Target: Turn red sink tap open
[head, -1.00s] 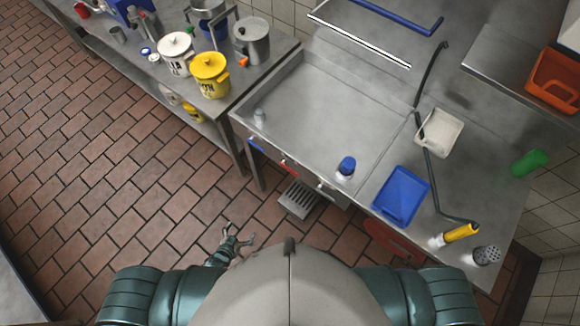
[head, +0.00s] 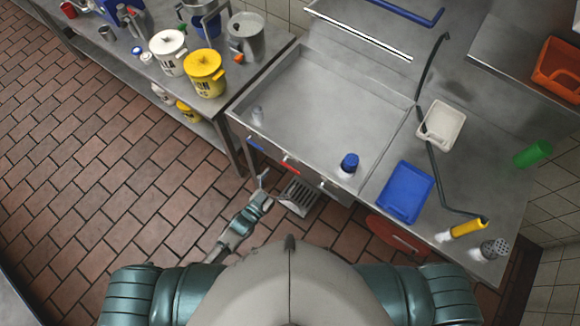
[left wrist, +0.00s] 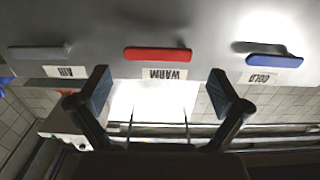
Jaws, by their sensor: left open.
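The red tap handle (left wrist: 158,54) is a flat bar above a label reading WARM, seen upside down in the left wrist view. It also shows small on the sink's front face in the head view (head: 289,160). My left gripper (head: 264,189) is open and empty, below and in front of the sink front. In the left wrist view its two fingers (left wrist: 158,92) stand apart, one on each side of the red handle's span, with the handle beyond them and not touched. My right gripper is not in view.
A blue handle (left wrist: 274,62) labelled COLD and a grey handle (left wrist: 39,52) flank the red one. The steel sink (head: 325,100) stands above. A floor drain grate (head: 299,193) lies below. A red round panel (head: 393,236) is to the right.

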